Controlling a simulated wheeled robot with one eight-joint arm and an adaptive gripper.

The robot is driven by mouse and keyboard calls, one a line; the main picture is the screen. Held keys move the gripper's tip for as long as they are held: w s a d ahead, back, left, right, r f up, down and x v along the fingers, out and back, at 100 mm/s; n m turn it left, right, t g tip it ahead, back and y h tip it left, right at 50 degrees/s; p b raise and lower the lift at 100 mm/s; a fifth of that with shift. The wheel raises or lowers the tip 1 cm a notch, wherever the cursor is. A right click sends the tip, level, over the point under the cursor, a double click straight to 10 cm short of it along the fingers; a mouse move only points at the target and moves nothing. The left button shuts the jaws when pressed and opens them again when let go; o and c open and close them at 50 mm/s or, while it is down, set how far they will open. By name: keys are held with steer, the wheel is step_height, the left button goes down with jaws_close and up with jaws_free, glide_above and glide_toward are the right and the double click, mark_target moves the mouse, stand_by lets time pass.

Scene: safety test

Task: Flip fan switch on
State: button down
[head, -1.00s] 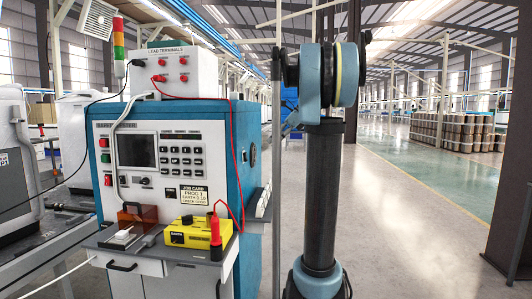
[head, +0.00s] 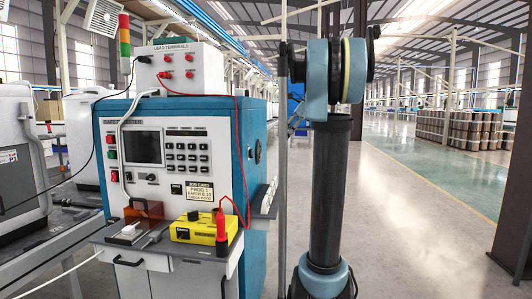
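No part labelled as a fan switch can be made out. The grey and blue safety tester cabinet (head: 240,160) stands at left centre. Its front has a dark screen (head: 142,147), a block of black buttons (head: 187,158), red and green buttons (head: 112,154) at the left edge and a small dark knob (head: 151,178). A white lead terminals box (head: 180,67) with red terminals sits on top. A yellow unit (head: 195,230) with a red probe (head: 221,226) upright at its right end lies on the front shelf. My gripper is not in view; my blue and black arm links stand right of the cabinet.
An orange-brown box (head: 143,211) and a white block (head: 128,232) also sit on the shelf. A red cable (head: 240,150) hangs down the cabinet's right side. Open floor (head: 415,200) lies to the right, with stacked drums (head: 460,129) farther back and a dark post (head: 515,180).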

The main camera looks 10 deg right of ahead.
mark_target(252, 154)
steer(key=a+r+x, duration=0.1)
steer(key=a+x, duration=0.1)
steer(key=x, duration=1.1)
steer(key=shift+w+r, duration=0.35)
